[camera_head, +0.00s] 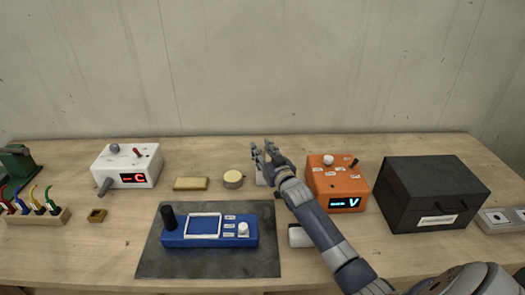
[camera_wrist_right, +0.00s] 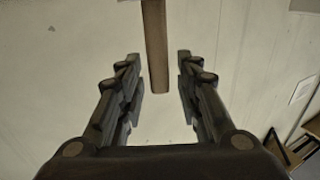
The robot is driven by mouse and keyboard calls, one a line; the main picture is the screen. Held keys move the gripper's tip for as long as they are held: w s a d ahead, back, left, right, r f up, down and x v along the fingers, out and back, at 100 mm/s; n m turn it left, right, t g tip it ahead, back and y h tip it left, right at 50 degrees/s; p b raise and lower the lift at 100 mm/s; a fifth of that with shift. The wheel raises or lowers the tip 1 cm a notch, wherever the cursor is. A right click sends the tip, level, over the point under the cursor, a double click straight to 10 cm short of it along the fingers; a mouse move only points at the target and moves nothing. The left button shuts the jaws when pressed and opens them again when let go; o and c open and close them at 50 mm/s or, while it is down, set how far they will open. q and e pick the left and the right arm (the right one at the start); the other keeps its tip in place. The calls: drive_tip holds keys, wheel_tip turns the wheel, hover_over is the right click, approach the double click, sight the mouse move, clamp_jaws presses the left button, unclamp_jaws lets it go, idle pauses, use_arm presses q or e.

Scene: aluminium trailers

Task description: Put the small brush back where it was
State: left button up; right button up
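I make out no small brush for certain in either view. My right gripper (camera_head: 261,150) is raised over the back of the bench, left of the orange box. In the right wrist view its two fingers (camera_wrist_right: 158,62) stand apart, with a clear gap on both sides of a brown bar (camera_wrist_right: 155,45). The bar enters from the top edge and ends between the fingers in the picture. I cannot tell what it is or how far off it is. A pale object (camera_head: 260,179) is partly hidden behind the right gripper. My left gripper is not in view.
On the wooden bench (camera_head: 85,262) are a white unit (camera_head: 127,165), a yellow block (camera_head: 190,183), a round tin (camera_head: 233,179), a blue device (camera_head: 205,242) on a dark mat (camera_head: 160,263), the orange box (camera_head: 335,180) and a black case (camera_head: 425,200). My right arm partly covers a white item (camera_head: 299,236).

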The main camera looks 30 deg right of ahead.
drive_tip(key=shift+r, duration=0.2)
drive_tip(key=shift+s+a+f, duration=0.1)
drive_tip(key=shift+s+f, duration=0.05)
drive_tip(key=shift+s, duration=0.25)
drive_tip(key=s+a+b, duration=0.1)
drive_tip(key=s, duration=0.5)
drive_tip(key=shift+s, duration=0.35)
